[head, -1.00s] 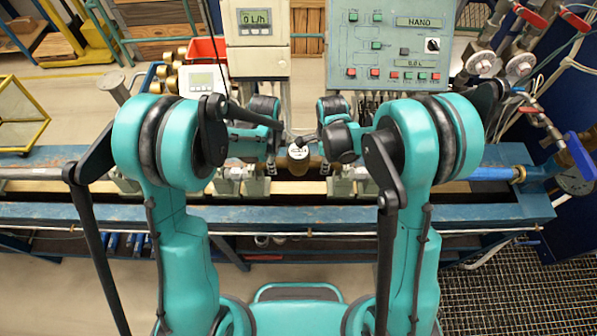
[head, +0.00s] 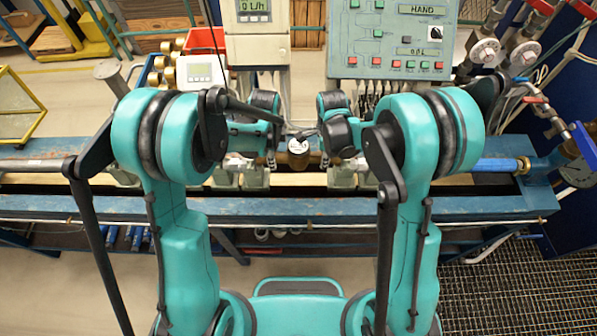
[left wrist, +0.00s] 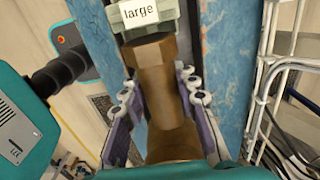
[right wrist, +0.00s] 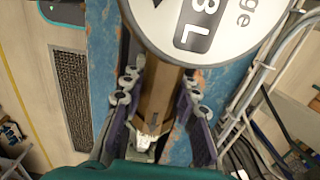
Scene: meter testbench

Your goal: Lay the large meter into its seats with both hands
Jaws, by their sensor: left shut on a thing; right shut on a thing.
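The large meter, a brass body with a round white dial, shows between my two arms in the head view (head: 298,147). Its dial fills the top of the right wrist view (right wrist: 200,22). My left gripper (left wrist: 160,88) is shut on one brass pipe end of the meter (left wrist: 155,75). My right gripper (right wrist: 158,85) is shut on the other brass end, below the dial. A grey-green seat labelled "large" (left wrist: 150,15) shows just beyond the pipe end in the left wrist view. In the head view my gripper fingers are mostly hidden, and contact between meter and seats cannot be told.
The blue bench (head: 400,207) runs across the view, with several grey-green clamp blocks (head: 256,180) along its rail. A control panel (head: 393,40) and a display box (head: 256,55) stand behind. A red bin (head: 205,40) and several brass fittings are at the back left.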

